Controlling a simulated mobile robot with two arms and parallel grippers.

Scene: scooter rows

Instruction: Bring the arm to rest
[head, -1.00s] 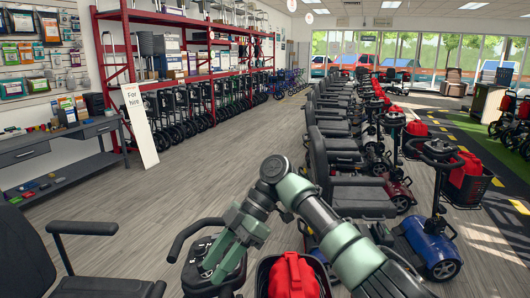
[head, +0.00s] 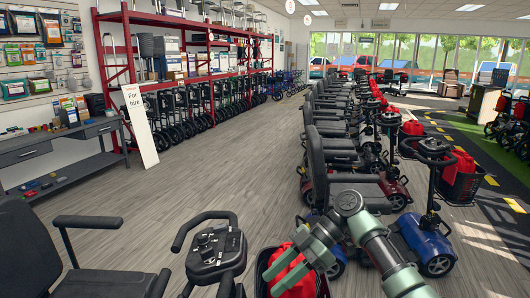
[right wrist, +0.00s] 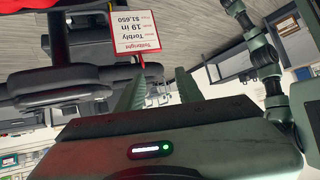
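My right arm comes in from the bottom right of the head view, with its gripper (head: 274,276) pointing down and left. The gripper is over the basket with a red bag (head: 292,272) at the front of the nearest scooter. It is to the right of that scooter's black control head (head: 215,252). In the right wrist view two fingers (right wrist: 158,90) stand apart with nothing seen held between them. A price tag with a red edge (right wrist: 137,34) shows beyond them. I do not see my left gripper.
A black armchair-like scooter seat (head: 28,258) is at the lower left. A row of scooters (head: 345,160) runs back on the right. A grey side table (head: 62,150) and a For hire sign (head: 139,125) stand left. The wooden floor between (head: 210,170) is clear.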

